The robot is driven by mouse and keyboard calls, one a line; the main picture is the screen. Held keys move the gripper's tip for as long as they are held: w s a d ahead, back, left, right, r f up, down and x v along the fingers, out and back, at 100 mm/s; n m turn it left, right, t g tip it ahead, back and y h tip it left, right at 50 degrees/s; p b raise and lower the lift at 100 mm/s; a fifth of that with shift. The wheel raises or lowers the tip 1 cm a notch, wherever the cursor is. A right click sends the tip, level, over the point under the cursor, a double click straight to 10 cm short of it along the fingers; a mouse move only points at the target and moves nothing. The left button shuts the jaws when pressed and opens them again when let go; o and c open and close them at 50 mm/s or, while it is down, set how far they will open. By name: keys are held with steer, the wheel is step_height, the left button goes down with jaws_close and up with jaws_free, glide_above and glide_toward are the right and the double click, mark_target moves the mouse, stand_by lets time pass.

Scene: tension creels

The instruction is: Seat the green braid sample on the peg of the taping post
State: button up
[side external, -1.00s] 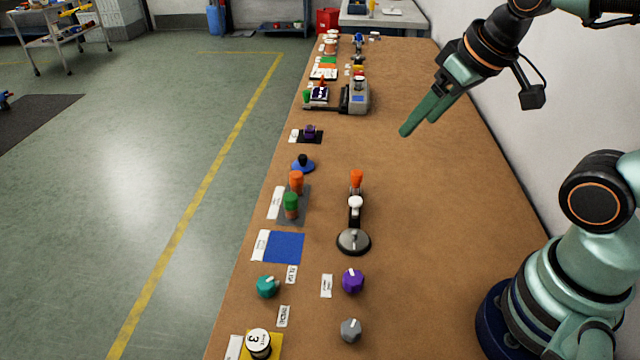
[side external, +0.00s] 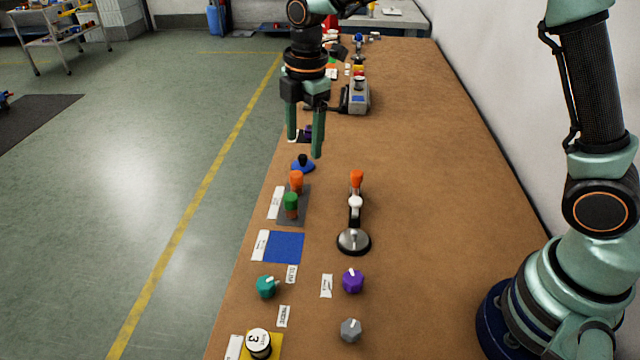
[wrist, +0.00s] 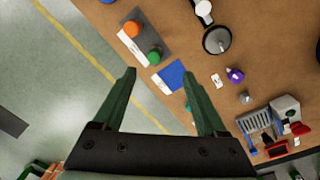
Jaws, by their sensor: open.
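The green braid sample (side external: 291,201) stands upright on a grey mat (side external: 304,213), beside an orange piece (side external: 296,182). The wrist view also shows the sample (wrist: 154,57), ahead of the fingertips. A stand with a round dark base (side external: 353,242), white cap and orange top is to the right. A blue-based piece with a black knob (side external: 303,163) is behind the mat. I cannot tell which of these is the taping post, and no bare peg is clear. My gripper (side external: 304,148) is open and empty, pointing down above the table, behind the sample in the side view.
A blue square (side external: 284,247) lies in front of the grey mat. Teal (side external: 267,287), purple (side external: 353,281) and grey (side external: 351,330) knobs are nearer the front. A grey device (side external: 356,96) stands behind.

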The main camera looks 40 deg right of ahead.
mark_target(291, 200)
steer(key=f+n, duration=0.1)
steer(key=f, duration=0.2)
steer(key=w+a+f+n, duration=0.1)
steer(key=f, duration=0.3)
steer(key=a+f+n, duration=0.1)
steer(key=f, duration=0.3)
steer(key=shift+w+a+g, duration=0.15)
steer(key=shift+w+g, duration=0.15)
steer(key=shift+g, duration=0.1)
steer(key=shift+w+a+f, duration=0.1)
steer(key=shift+w+f, duration=0.05)
steer(key=shift+f, duration=1.15)
steer(key=shift+w+f, duration=0.1)
steer(key=shift+f, duration=1.2)
jaws_close()
